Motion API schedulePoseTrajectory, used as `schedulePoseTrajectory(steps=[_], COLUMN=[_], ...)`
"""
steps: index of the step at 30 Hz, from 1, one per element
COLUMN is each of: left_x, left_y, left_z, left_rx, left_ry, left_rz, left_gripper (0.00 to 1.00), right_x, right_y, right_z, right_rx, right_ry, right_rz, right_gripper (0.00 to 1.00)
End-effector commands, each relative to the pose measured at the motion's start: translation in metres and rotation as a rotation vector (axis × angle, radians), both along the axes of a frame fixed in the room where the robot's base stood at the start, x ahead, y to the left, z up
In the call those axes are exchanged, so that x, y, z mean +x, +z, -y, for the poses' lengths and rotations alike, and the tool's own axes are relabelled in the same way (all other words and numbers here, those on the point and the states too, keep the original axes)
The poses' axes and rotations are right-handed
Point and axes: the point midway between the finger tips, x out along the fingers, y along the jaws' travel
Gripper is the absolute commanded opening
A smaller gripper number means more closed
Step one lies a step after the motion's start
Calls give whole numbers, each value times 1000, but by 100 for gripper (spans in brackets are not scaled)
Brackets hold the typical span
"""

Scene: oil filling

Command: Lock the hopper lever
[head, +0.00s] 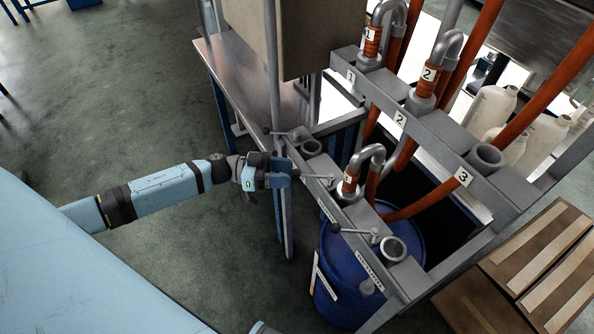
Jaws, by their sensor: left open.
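Three small levers sit along the lower grey rail (327,207): a far lever (283,132), a middle lever (318,177) and a near lever (352,231). I cannot tell from any readable label which is the hopper lever. My left gripper (287,174) reaches in from the left and is open, beside the rail at the middle lever's outer end. Its fingers partly hide that end, and I cannot tell whether they touch it. My right gripper is not in view.
Hose 3's bent end (370,153) stands in the rail's middle socket. Hose ends 1 (372,42) and 2 (427,80) stand on the upper rail. A blue drum (340,275) is below. A metal table (240,75) stands behind. The floor at left is clear.

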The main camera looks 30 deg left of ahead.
Motion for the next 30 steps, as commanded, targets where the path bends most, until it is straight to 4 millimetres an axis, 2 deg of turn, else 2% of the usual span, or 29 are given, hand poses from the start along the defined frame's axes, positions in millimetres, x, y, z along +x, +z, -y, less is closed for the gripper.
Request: schedulePoseTrajectory(steps=[1,6,17,18,19,24,30], left_x=[4,12,15,15,15,15,14], left_y=[2,1,0,0,0,0,0], left_z=[9,25,31,31,30,30,30], left_rx=[-3,-1,0,0,0,0,0], left_ry=[0,0,0,0,0,1,3], left_rz=[1,2,0,0,0,0,0], left_gripper=[49,49,49,46,39,0,0], right_x=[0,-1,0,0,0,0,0], right_y=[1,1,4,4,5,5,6], right_z=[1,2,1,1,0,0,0], right_rx=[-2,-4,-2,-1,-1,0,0], right_ry=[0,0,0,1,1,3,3], right_rz=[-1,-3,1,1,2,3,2], right_gripper=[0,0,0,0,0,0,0])
